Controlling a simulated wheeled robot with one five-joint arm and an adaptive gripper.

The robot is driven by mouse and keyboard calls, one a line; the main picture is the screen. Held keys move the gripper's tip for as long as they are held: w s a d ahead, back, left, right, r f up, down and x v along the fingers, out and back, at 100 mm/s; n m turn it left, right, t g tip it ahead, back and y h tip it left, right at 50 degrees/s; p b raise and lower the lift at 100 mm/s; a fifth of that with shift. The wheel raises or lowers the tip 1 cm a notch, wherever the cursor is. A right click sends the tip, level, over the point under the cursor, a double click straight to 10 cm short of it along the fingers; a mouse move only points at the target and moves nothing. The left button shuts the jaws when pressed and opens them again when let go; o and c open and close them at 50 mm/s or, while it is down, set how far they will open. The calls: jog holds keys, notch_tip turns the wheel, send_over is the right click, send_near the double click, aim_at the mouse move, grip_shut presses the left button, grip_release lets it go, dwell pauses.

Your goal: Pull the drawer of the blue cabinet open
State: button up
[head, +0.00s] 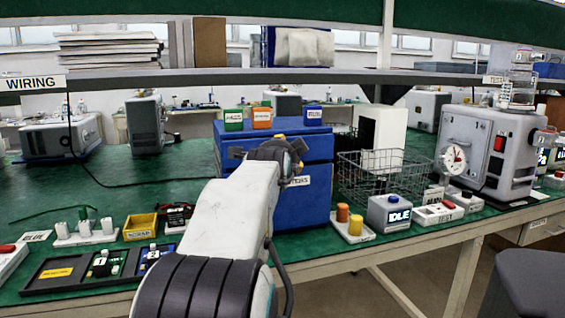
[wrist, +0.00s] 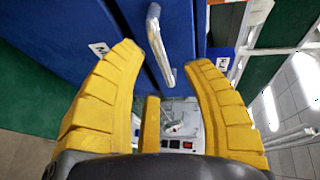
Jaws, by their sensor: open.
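The blue cabinet (head: 305,205) stands on the green bench, its front partly hidden behind my arm. A white label (head: 298,182) shows on its front. In the wrist view, its blue front (wrist: 65,30) fills the upper left, with a pale metal bar handle (wrist: 154,38) standing out from it. The drawer looks shut, though the head view hides much of it. My gripper (head: 283,150) is at the cabinet front. In the wrist view, its yellow fingers (wrist: 165,58) are spread, with the handle showing between them; I cannot tell whether either finger touches it.
Green, orange and blue small bins (head: 262,118) stand on the cabinet. A wire basket (head: 385,178) is to its right, with an IDLE box (head: 390,213) and orange and yellow knobs (head: 348,222) in front. A yellow SCRAP bin (head: 140,227) and black tray (head: 90,268) are left.

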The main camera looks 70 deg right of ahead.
jog(key=shift+x, duration=1.8)
grip_shut()
